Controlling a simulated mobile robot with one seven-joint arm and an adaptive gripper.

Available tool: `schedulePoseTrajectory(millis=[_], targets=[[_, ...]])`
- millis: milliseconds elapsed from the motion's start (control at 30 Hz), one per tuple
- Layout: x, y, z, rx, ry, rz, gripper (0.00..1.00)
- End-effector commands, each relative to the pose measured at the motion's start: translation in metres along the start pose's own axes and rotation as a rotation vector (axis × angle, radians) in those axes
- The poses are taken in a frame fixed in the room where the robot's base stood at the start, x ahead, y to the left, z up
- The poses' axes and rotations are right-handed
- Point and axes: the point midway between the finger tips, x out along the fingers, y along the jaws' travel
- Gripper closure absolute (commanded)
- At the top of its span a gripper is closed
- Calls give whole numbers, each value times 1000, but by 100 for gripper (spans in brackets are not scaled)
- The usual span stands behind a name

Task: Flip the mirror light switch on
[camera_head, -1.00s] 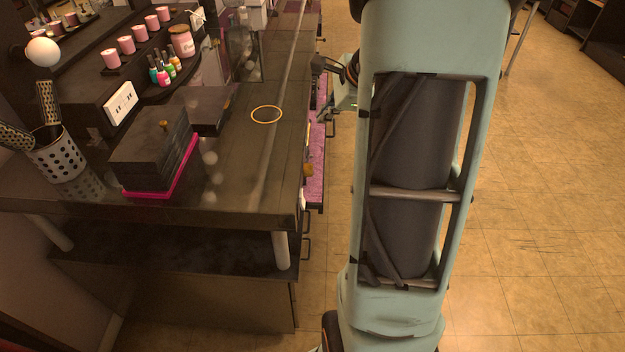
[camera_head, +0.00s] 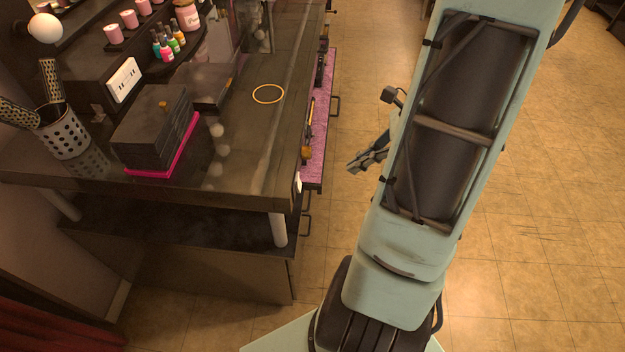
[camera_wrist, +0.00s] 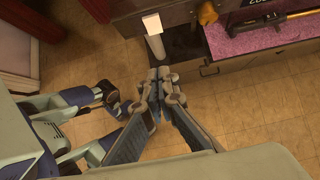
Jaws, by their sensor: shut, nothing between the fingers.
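A small white plate (camera_head: 298,183), which looks like the light switch, sits on the right side of the dark vanity near its front corner. It also shows in the wrist view (camera_wrist: 152,24), above a white table leg. Which way it is set is too small to tell. My gripper (camera_head: 355,166) is over the floor to the right of the vanity, apart from the plate. In the wrist view my gripper (camera_wrist: 162,78) is shut and empty, with its fingertips below the plate in the picture. A bulb (camera_head: 44,28) shows at the upper left.
An open drawer with purple lining (camera_head: 318,125) sticks out beside the vanity, holding tools. The tiled floor to the right is clear.

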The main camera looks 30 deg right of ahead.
Motion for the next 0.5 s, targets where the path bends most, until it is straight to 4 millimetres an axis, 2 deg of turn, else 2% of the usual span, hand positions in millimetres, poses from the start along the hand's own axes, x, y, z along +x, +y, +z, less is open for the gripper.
schedulePoseTrajectory(millis=[167, 267, 367, 500], targets=[[2, 0, 0, -1, 0, 0, 100], [10, 0, 0, 0, 0, 1, 100], [25, 1, 0, -1, 0, 3, 100], [55, 1, 0, 1, -1, 5, 100]])
